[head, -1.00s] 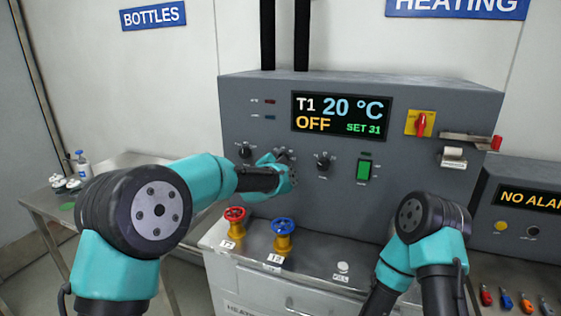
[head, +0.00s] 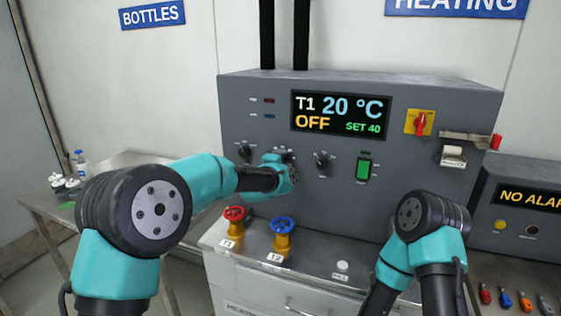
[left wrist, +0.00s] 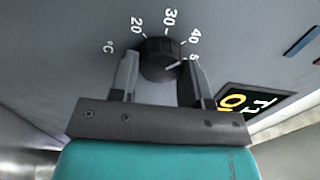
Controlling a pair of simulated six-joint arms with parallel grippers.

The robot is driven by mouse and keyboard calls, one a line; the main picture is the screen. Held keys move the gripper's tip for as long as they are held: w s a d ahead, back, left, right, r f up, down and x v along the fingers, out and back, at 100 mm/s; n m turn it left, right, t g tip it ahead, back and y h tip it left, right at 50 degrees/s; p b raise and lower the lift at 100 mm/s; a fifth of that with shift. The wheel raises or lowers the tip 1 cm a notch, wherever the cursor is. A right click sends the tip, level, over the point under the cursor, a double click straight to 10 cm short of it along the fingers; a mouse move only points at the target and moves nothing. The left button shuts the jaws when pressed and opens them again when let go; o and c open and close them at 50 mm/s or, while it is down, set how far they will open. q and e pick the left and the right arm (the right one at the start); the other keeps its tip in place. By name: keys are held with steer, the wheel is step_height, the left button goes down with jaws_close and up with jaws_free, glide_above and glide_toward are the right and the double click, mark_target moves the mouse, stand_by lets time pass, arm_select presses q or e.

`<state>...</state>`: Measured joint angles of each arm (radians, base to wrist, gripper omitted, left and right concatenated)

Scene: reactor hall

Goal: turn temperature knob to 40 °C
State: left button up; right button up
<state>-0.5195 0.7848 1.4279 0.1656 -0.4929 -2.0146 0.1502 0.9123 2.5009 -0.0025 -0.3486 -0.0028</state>
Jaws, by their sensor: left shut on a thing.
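The dark round temperature knob (left wrist: 160,58) sits on the grey panel in the left wrist view, with 20, 30, 40 and a partly covered mark around it. Its pale pointer line points to the right, near the partly covered mark beyond 40. My left gripper (left wrist: 161,65) is shut on the knob, one finger on each side. In the head view my left gripper (head: 289,174) is at the panel and hides most of this knob. The display (head: 341,115) reads T1 20 °C, OFF, SET 40. My right gripper is not in view.
Other black knobs (head: 323,160) flank the gripper on the panel. A green switch (head: 364,169) and a red-and-yellow switch (head: 420,122) are farther right. Red (head: 234,214) and blue (head: 283,225) valve wheels stand below my left arm.

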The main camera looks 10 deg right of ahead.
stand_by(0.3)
arm_select(q)
steer(key=o, duration=0.9)
steer(key=v, duration=1.7)
steer(key=shift+s, duration=0.25)
